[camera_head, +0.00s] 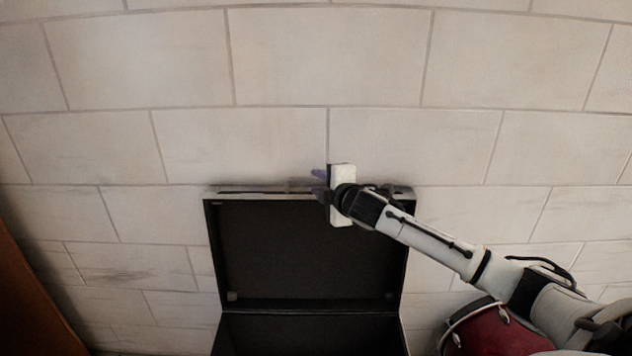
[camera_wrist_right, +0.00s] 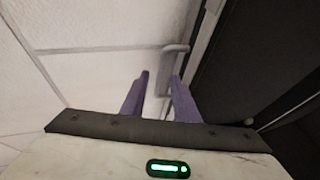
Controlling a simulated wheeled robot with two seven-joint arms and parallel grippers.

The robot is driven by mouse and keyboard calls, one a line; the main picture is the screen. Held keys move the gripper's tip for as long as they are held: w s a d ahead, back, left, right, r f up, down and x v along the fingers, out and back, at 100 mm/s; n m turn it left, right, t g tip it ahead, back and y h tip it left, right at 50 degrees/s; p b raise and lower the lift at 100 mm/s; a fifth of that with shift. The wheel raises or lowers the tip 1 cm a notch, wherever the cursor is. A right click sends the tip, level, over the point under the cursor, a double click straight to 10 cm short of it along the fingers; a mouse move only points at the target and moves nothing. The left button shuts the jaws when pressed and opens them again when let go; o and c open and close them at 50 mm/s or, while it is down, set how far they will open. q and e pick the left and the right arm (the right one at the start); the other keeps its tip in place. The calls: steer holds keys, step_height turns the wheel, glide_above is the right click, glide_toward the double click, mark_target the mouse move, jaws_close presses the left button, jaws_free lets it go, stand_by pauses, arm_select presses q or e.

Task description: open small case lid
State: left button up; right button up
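The small case (camera_head: 310,255) is black inside and stands open. Its lid is raised upright in front of the tiled wall, and the lower part (camera_head: 310,335) is cut off by the bottom of the head view. My right gripper (camera_head: 319,183) is at the lid's top edge, its purple fingers pointing left. In the right wrist view, the fingers (camera_wrist_right: 160,97) are apart with a gap between them. A grey handle (camera_wrist_right: 172,55) on the case shows just beyond the fingertips. I see nothing clamped between the fingers. My left gripper is out of view.
A red drum (camera_head: 490,332) stands at the lower right, under my right arm. A brown wooden surface (camera_head: 30,300) is at the lower left edge. The light tiled wall (camera_head: 270,60) fills the back. Space left of the lid is clear.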

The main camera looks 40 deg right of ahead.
steer(key=shift+x, duration=1.2)
steer(key=shift+c, duration=0.4)
jaws_close()
